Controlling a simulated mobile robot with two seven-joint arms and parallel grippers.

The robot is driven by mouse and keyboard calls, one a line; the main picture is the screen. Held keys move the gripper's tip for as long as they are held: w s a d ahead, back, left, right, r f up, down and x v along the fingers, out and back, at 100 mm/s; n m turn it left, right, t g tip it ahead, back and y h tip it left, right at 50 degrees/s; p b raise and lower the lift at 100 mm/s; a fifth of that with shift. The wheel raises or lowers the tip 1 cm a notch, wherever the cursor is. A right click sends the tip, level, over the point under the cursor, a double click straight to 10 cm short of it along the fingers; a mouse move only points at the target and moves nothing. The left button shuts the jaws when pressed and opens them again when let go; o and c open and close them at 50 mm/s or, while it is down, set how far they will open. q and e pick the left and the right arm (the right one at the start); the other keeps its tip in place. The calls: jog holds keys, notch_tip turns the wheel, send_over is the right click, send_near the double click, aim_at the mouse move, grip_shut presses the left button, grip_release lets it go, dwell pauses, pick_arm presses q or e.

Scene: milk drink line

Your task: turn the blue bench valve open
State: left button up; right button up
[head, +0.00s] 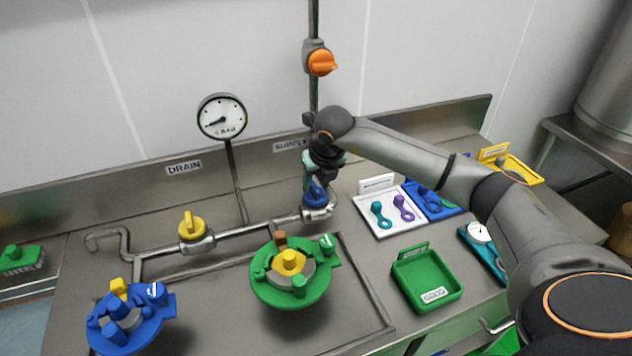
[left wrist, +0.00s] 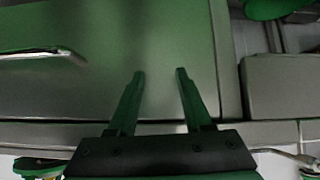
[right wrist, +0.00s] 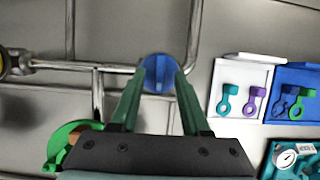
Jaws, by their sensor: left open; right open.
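The blue bench valve (head: 316,194) sits on the metal pipe near the SUPPLY label, at the right end of the pipe run. In the right wrist view its round blue handle (right wrist: 158,73) lies just beyond and between my fingertips. My right gripper (head: 318,178) is open above the valve, with its fingers pointing down at it; I cannot tell whether they touch it. The fingers also show in the right wrist view (right wrist: 157,80). My left gripper (left wrist: 160,75) is open and empty in front of a grey-green cabinet face, away from the valve.
A yellow valve (head: 192,227) sits on the same pipe and an orange valve (head: 321,63) on the upright pipe. A gauge (head: 222,117) stands behind. Green (head: 290,300) and blue (head: 125,335) round fixtures, a white tray (head: 385,230) and a green tray (head: 427,277) occupy the bench.

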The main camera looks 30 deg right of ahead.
jog(key=shift+w+f, duration=0.2)
jog(key=shift+f, duration=0.35)
grip_shut()
